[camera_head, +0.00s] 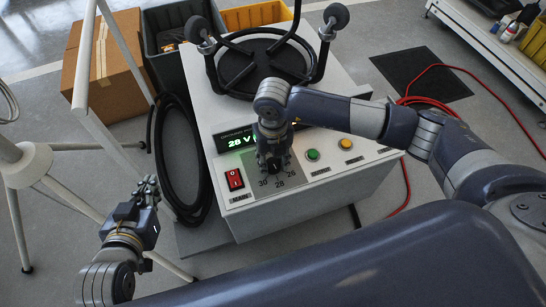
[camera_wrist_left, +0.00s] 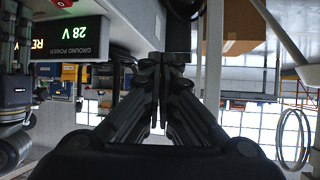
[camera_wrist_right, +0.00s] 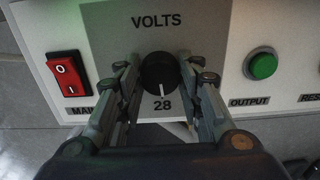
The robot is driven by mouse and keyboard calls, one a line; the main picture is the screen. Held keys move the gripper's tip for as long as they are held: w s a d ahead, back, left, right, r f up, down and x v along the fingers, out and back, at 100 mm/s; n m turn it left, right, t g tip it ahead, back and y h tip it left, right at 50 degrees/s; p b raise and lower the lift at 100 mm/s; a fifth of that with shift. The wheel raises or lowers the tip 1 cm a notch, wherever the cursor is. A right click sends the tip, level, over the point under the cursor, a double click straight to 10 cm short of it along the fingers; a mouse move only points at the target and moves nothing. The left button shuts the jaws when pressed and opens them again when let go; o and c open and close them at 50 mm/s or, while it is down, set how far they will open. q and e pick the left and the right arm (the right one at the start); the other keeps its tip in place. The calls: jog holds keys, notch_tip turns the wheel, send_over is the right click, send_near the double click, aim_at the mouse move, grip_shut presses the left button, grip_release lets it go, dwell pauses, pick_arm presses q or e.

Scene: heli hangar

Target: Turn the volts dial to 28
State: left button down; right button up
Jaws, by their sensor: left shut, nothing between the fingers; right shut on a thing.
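The volts dial (camera_wrist_right: 160,74) is a black round knob on a grey plate marked VOLTS, and its white pointer line points at the 28 label in the right wrist view. In the head view the dial (camera_head: 275,166) is partly hidden by my right gripper (camera_head: 272,155), which reaches down from above. My right gripper (camera_wrist_right: 163,80) has a finger on each side of the knob and is shut on it. The green display (camera_head: 241,142) reads 28 V. My left gripper (camera_head: 147,188) is shut and empty, left of the white power unit (camera_head: 228,187); its closed fingers (camera_wrist_left: 161,62) fill the left wrist view's middle.
A red main switch (camera_head: 234,179) sits left of the dial. A green output button (camera_head: 313,155) and a yellow button (camera_head: 345,144) sit to its right. A coiled black cable (camera_head: 205,170) hangs on the unit's left side. Red hoses (camera_head: 432,69) lie on the floor at right.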

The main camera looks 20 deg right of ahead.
aim_at(273, 163)
pick_arm(q)
jog(key=shift+s+a+f+g, duration=0.25)
jog(key=shift+s+f+g, duration=0.15)
jog(key=shift+s+f, duration=0.15)
jog(key=shift+s+a+f+g, duration=0.2)
jog(key=shift+s+f+g, duration=0.2)
jog(key=shift+f, duration=0.15)
pick_arm(e)
jog(key=shift+m, duration=0.5)
jog(key=o, duration=1.1)
pick_arm(q)
jog(key=shift+y, duration=0.3)
pick_arm(e)
notch_tip(273, 163, up, 12)
